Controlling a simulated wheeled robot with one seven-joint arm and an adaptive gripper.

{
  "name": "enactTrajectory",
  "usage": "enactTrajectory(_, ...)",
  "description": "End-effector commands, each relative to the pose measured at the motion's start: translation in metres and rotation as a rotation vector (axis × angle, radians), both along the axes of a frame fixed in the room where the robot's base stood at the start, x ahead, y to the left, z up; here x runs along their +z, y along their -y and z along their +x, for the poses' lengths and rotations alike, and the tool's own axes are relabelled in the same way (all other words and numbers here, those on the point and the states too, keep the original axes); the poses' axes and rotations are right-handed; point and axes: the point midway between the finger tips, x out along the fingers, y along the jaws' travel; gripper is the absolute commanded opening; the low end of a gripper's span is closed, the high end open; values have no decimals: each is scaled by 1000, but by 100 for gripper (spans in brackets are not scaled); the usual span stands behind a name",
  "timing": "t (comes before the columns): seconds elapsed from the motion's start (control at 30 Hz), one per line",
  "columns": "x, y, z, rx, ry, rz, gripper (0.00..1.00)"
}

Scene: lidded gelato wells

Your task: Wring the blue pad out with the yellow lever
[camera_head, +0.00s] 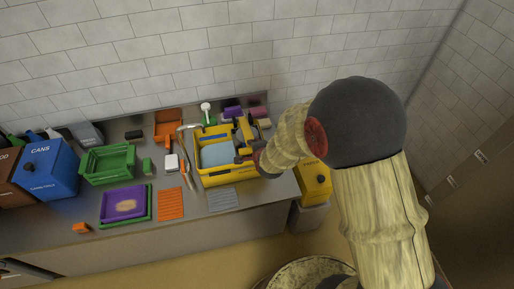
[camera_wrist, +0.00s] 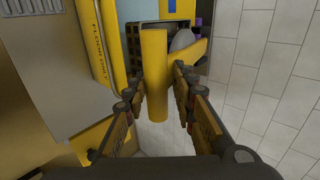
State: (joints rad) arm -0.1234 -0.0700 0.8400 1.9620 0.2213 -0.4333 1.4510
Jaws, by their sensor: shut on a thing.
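A yellow bucket (camera_head: 228,179) stands on the counter in the head view, with a flat light-blue area (camera_head: 216,154) inside; I cannot tell whether this is water or the blue pad. A wringer with dark parts sits at its right side. In the wrist view, the yellow lever (camera_wrist: 154,55) stands between the two fingers of my gripper (camera_wrist: 157,78), which is shut on it. My gripper is at the bucket's right side in the head view, partly hidden by my wrist. The bucket's wall with "FLOOR ONLY" lettering (camera_wrist: 98,60) shows in the wrist view.
Left of the bucket lie a green crate (camera_head: 107,162), a purple tray (camera_head: 108,205), an orange mat (camera_head: 171,204) and a blue "CANS" bin (camera_head: 52,180). A grey mat (camera_head: 223,199) lies in front. A tiled wall (camera_head: 180,60) runs behind the counter.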

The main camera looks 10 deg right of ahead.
Motion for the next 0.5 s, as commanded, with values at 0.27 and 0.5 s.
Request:
enactTrajectory(0.27, -22, -1, -3, 2, 27, 1, 0)
enactTrajectory(0.5, -30, -1, -4, 2, 27, 1, 0)
